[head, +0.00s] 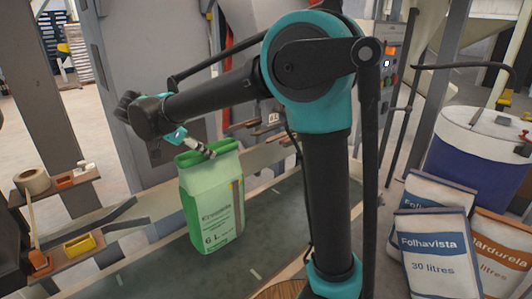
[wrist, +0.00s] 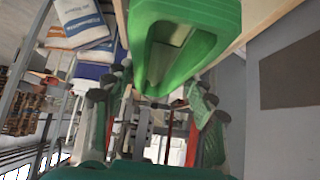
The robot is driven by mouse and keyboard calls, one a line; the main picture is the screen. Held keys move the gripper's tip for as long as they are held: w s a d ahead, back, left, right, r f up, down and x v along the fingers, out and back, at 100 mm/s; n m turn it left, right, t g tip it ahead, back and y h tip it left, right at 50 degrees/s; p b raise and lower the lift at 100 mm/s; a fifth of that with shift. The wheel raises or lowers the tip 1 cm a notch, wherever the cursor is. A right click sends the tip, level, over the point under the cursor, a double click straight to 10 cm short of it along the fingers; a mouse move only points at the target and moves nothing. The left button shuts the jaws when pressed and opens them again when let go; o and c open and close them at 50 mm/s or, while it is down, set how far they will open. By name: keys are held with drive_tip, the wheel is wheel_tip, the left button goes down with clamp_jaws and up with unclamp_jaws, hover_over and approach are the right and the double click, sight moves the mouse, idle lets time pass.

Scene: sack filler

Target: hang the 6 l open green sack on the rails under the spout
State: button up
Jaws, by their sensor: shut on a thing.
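The open green sack (head: 210,208), marked 6 L, is upright over the dark belt (head: 270,228) in the head view. I cannot tell whether its base touches the belt. My gripper (head: 203,150) is at its top rim, shut on it. The sack's open mouth (wrist: 180,45) shows at the top of the wrist view, with my gripper's fingers (wrist: 155,112) below it. Short rail-like bars (head: 268,125) show behind the sack, to its right, partly hidden by my arm. The spout is not clearly visible.
Filled sacks (head: 438,252) marked Folhavista lean at the right, beside a blue drum (head: 475,155). A wooden shelf (head: 60,188) with a tape roll (head: 32,181) and a yellow tray (head: 80,245) stand at the left. Grey cabinet panels rise behind the belt.

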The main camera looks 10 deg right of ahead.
sight(265, 124)
drive_tip(key=w+d, duration=0.5)
drive_tip(key=d, duration=0.3)
drive_tip(key=w+d, duration=0.5)
drive_tip(key=d, duration=0.3)
drive_tip(key=w+d, duration=0.6)
drive_tip(key=d, duration=0.2)
drive_tip(key=shift+s+a+f, duration=0.15)
drive_tip(key=shift+a+f, duration=0.05)
drive_tip(key=shift+f, duration=0.1)
drive_tip(key=o, duration=1.4)
drive_tip(key=shift+c, duration=0.2)
drive_tip(key=v, duration=1.2)
